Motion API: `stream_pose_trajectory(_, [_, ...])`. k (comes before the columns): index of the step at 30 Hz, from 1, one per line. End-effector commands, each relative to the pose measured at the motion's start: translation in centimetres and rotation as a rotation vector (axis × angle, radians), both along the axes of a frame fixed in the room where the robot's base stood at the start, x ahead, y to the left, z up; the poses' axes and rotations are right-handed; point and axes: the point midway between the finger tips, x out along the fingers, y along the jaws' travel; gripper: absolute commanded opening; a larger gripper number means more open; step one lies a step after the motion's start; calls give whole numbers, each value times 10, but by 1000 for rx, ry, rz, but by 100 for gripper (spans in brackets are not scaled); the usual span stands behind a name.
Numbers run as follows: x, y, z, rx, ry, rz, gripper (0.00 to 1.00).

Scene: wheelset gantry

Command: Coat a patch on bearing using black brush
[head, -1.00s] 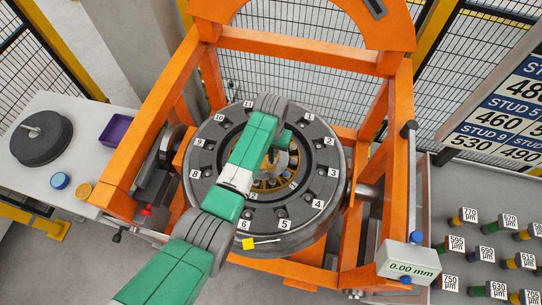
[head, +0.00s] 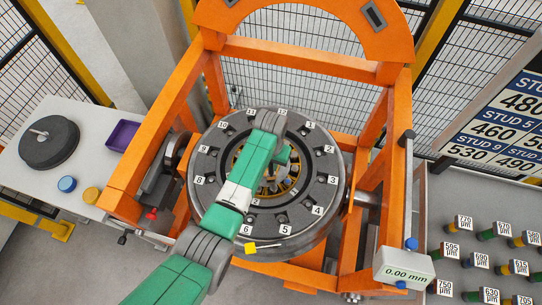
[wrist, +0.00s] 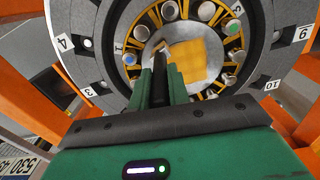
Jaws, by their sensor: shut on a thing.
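The bearing (head: 291,183), with a yellow cage and silver rollers, sits in the middle of the dark numbered wheel (head: 330,165). In the wrist view the bearing (wrist: 169,11) surrounds a grey hub bearing a yellow-orange patch (wrist: 195,60). My gripper (wrist: 160,80) is shut on the black brush (wrist: 158,88), a dark narrow shape between its green fingers. The brush points at the hub, beside the patch's left edge; whether its tip touches is unclear. In the head view my arm covers part of the bearing, and the brush cannot be made out.
An orange gantry frame (head: 150,120) surrounds the wheel. A yellow-tagged stick (head: 262,246) lies at the wheel's lower rim. A gauge reading 0.00 mm (head: 405,266) is at right. A side table (head: 100,150) at left holds a dark disc, a purple tray and round caps. Several labelled studs stand at lower right.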

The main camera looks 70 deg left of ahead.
Motion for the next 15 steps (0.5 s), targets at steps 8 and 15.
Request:
stream_pose_trajectory(8, [4, -2, 30, 4, -3, -8, 0])
stream_pose_trajectory(15, [6, -4, 51, 3, -4, -12, 0])
